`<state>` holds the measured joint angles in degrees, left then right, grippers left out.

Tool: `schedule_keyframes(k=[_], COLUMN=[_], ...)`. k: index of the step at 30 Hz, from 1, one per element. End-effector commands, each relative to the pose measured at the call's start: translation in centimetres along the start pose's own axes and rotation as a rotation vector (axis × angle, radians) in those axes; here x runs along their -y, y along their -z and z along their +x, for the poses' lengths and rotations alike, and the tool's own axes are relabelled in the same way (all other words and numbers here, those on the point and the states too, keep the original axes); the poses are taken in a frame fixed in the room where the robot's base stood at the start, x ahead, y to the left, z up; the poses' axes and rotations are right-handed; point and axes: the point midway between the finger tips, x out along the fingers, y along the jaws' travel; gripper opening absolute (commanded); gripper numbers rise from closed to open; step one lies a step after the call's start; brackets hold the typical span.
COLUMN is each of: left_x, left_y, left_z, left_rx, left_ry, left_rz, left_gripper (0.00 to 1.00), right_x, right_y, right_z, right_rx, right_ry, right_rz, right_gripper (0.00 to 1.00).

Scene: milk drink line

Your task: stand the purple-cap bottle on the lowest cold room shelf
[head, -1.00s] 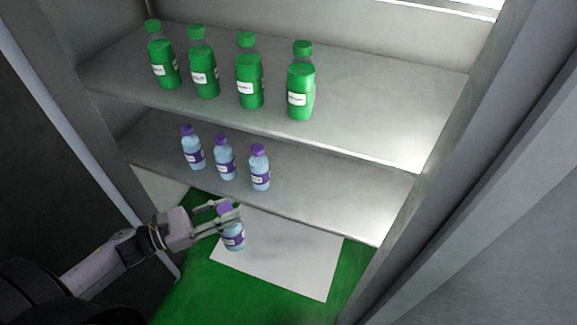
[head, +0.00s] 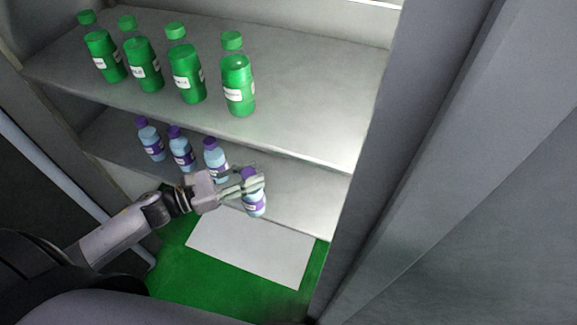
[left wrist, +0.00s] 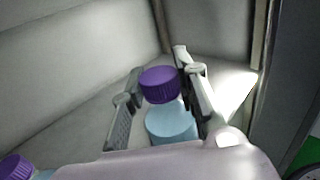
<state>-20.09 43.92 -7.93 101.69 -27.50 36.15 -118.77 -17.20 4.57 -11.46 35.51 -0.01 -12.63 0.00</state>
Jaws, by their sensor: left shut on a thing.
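My left gripper (head: 243,185) is shut on a purple-cap bottle (head: 254,204), light blue with a purple label. It holds the bottle roughly upright at the front of the lowest shelf (head: 310,208), to the right of the bottles standing there. Whether the bottle's base touches the shelf cannot be told. In the left wrist view the held bottle's purple cap (left wrist: 160,85) sits between the two fingers (left wrist: 160,100). My right gripper is not in view.
Three purple-cap bottles (head: 181,152) stand in a row on the lowest shelf. Several green bottles (head: 186,80) stand on the shelf above (head: 310,110). The lowest shelf's right part is bare. A grey upright (head: 365,150) bounds the right side. A white sheet (head: 250,252) lies on the green floor.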

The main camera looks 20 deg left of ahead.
Motion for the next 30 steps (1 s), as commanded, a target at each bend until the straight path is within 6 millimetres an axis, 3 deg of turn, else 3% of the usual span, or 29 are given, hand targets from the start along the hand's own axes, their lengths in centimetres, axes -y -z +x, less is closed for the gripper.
schedule_keyframes(k=[6,12,24,30], left_x=[-0.1,-0.1,-0.1,0.0], left_y=[-0.4,-0.3,-0.2,1.9], left_z=[5.8,9.3,11.4,11.4], left_rx=[0.007,0.005,0.004,0.001], left_ry=[0.001,-0.001,0.000,0.000], left_rz=[0.004,0.001,0.001,0.000], left_gripper=[0.00,0.00,0.00,0.00], right_x=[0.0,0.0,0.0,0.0], right_y=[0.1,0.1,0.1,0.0], right_z=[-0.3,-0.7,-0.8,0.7], right_rx=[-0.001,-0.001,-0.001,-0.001], right_ry=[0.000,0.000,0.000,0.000], right_rz=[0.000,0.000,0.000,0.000], right_gripper=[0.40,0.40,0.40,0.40])
